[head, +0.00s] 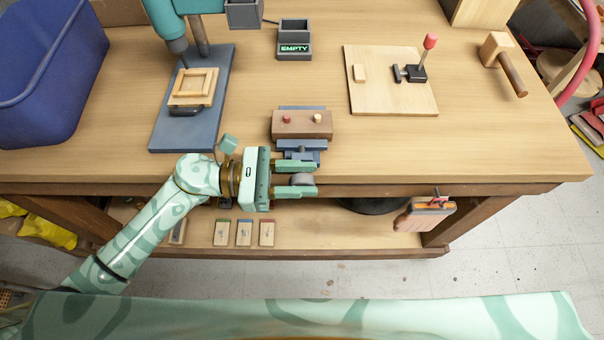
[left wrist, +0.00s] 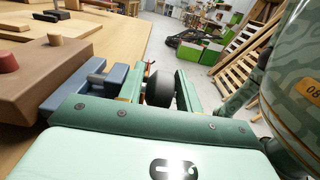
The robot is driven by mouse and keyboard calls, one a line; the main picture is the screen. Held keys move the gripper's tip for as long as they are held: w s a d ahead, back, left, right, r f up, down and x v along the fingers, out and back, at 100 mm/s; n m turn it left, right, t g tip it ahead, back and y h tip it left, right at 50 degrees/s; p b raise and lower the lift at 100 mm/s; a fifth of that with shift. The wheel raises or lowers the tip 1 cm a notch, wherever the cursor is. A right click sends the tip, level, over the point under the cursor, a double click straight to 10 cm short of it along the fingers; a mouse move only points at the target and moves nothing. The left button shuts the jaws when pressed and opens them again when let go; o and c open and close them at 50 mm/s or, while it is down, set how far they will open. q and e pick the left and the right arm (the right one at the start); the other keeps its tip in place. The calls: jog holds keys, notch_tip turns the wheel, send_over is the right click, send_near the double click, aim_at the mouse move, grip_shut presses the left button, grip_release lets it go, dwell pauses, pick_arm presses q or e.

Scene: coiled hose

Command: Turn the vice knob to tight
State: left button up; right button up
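The blue vice (head: 302,148) is at the front edge of the bench, with a brown wooden block (head: 290,126) bearing a red and a pale peg in its jaws. Its grey round knob (head: 302,179) sticks out in front of the edge. In the left wrist view the dark knob (left wrist: 160,88) fills most of the space between the fingers, and the vice body (left wrist: 85,88) is to the left. My right gripper is not in view.
A blue-based press (head: 190,110) stands left of the vice, beside a blue bin (head: 45,75). A box reading EMPTY (head: 294,48), a board with a red-tipped lever (head: 392,95) and a wooden mallet (head: 503,62) are farther back. A wooden-handled tool (head: 425,217) hangs at the front right.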

pick_arm(q)
jog(key=shift+d, duration=0.2)
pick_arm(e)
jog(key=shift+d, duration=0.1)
pick_arm(q)
jog(key=c, duration=0.7)
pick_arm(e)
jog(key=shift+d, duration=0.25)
pick_arm(q)
jog(key=shift+r+y+p, duration=0.2)
jog(key=shift+y+p, duration=0.2)
jog(key=shift+p, duration=0.4)
jog(key=y+p, duration=0.1)
jog(key=p, duration=0.2)
jog(key=y+p, duration=0.2)
jog(key=p, duration=0.1)
jog(key=y+p, duration=0.2)
jog(key=p, duration=0.1)
jog(key=shift+d, duration=0.25)
jog(key=shift+f+y+p, duration=0.2)
jog(key=shift+y+p, duration=0.4)
jog(key=shift+p, duration=0.4)
jog(key=shift+f, duration=0.1)
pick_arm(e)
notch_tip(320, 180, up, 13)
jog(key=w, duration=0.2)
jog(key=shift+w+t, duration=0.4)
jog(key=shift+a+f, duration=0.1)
